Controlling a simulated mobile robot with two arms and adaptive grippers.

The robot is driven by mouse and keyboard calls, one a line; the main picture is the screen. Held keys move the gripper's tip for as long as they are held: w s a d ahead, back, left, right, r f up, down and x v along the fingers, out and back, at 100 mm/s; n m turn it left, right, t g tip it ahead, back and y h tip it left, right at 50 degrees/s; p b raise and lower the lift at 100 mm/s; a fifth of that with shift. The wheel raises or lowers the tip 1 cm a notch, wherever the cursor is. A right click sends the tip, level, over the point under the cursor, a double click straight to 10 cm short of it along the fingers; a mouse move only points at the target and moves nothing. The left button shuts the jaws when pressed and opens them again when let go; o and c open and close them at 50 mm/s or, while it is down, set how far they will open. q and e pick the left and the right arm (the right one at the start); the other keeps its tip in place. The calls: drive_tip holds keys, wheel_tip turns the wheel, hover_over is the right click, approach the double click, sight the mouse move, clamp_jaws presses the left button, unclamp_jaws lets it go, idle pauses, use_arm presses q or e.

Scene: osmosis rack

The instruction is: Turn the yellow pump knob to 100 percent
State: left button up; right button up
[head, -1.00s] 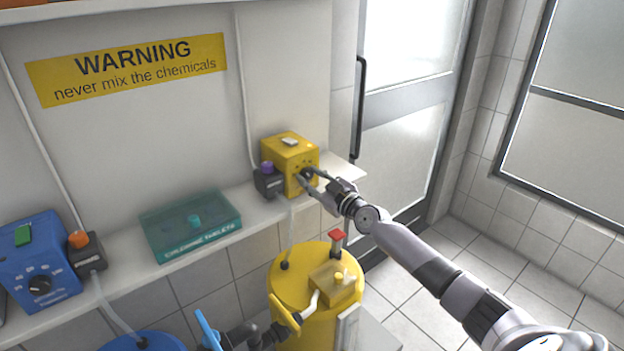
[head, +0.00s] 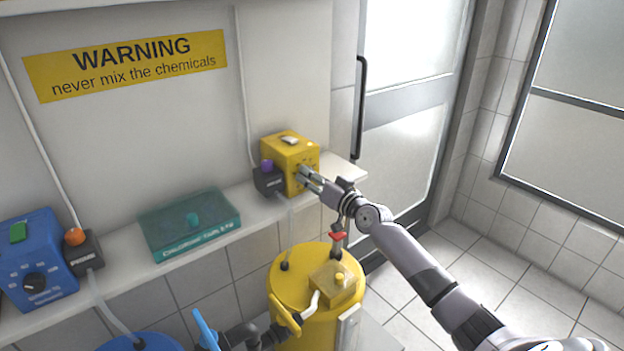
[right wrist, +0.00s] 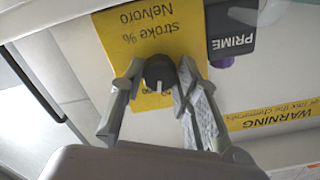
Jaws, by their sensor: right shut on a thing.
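The yellow pump (head: 288,152) stands on the shelf near its right end. Its front panel, reading "Stroke %", shows upside down in the right wrist view (right wrist: 150,35). The pump's knob (right wrist: 159,70) is black with a white pointer line, which points toward the bottom of that picture. My right gripper (head: 304,174) is at the pump's front face. In the right wrist view its fingers (right wrist: 160,80) are shut on the knob, one on each side. Most scale numbers around the knob are hidden or too small to read. My left gripper is not in view.
A dark "PRIME" box with a purple button (head: 267,178) sits beside the pump. A green tablet box (head: 190,224) and a blue pump (head: 38,260) stand further left on the shelf. A yellow barrel (head: 300,270) with a red-topped fitting stands below my right arm.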

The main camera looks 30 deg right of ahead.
drive_tip(key=m, duration=0.2)
drive_tip(key=shift+m, duration=0.4)
drive_tip(key=m, duration=0.3)
drive_tip(key=shift+m, duration=0.3)
drive_tip(key=m+p, duration=0.1)
drive_tip(key=m, duration=0.2)
drive_tip(key=shift+m+p, duration=0.45)
drive_tip(key=shift+m, duration=1.25)
drive_tip(key=o, duration=1.2)
